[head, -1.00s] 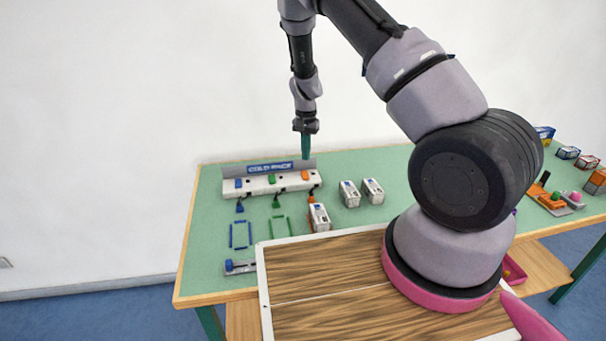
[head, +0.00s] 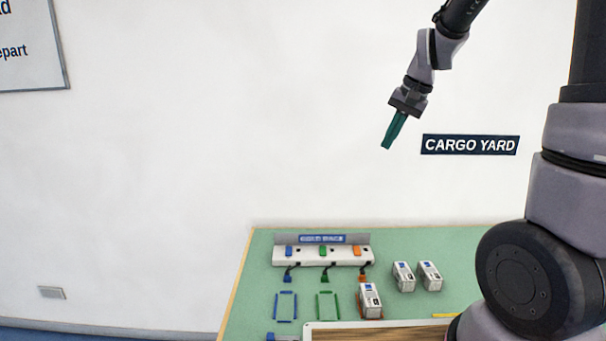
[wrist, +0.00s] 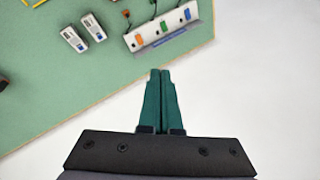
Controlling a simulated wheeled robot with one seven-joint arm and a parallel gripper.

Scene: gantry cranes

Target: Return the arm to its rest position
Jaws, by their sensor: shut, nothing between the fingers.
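My gripper (head: 394,131) is raised high against the white wall, above the back of the green table (head: 262,255). Its green fingers are together and empty. In the wrist view the gripper (wrist: 160,75) also shows shut with nothing between the fingers, past the edge of the table (wrist: 70,110). My arm's upper links run out of the top of the head view.
The white socket strip (head: 345,258) with blue, green and orange parts stands at the table's back. A white container (head: 370,300) sits in the orange outline, and two more (head: 403,277) stand to its right. Blue and green outlines are empty. A "CARGO YARD" sign (head: 470,145) hangs on the wall.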

